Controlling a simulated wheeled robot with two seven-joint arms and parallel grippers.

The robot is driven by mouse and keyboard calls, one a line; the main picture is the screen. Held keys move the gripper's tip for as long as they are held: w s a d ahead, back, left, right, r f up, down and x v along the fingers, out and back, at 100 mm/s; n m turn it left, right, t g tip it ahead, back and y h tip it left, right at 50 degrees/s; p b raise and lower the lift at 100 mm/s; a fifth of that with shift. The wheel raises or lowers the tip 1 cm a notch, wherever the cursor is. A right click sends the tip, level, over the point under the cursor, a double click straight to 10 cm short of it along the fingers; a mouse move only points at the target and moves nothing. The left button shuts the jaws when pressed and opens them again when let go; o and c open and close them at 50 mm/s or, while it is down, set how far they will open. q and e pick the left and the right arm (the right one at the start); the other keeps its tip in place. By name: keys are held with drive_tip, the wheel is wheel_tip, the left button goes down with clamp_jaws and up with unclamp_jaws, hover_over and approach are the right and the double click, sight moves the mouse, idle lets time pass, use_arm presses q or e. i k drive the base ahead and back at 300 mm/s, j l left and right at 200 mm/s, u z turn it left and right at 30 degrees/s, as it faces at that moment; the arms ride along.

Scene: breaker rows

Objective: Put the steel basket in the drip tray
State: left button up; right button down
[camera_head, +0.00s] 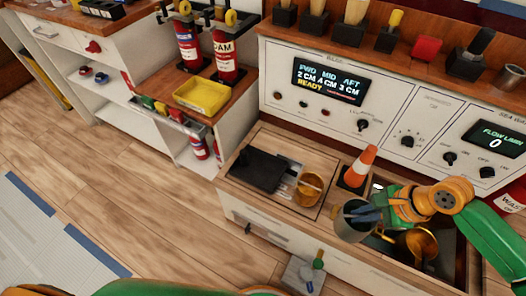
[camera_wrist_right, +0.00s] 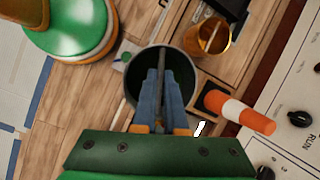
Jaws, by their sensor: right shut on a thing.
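My right gripper (camera_head: 372,212) is shut on a grey, round, open-topped vessel, which I take to be the steel basket (camera_head: 352,231). In the right wrist view, the blue fingers of my right gripper (camera_wrist_right: 160,82) reach over the dark mouth of the basket (camera_wrist_right: 133,85) and close on a thin grey bar across it. The basket looks about upright, over the front of the counter; its height above it is hard to tell. A black, flat tray-like piece (camera_head: 256,168) lies on the counter to the left; I cannot tell if it is the drip tray. My left gripper is out of view.
An amber cup (camera_head: 308,187) stands right of the black piece. An orange-and-white cone (camera_head: 360,164) stands behind the basket. A gold pot (camera_head: 416,244) sits in a dark recess at the right. A control panel (camera_head: 390,115) rises behind. A yellow bin (camera_head: 202,95) is farther left.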

sight(266, 173)
drive_tip(key=i+j, duration=0.2)
drive_tip(key=j, duration=0.15)
drive_tip(key=i+j+z, duration=0.15)
drive_tip(key=j, duration=0.2)
drive_tip(key=i+j, duration=0.2)
drive_tip(key=j, duration=0.2)
drive_tip(key=z, duration=0.05)
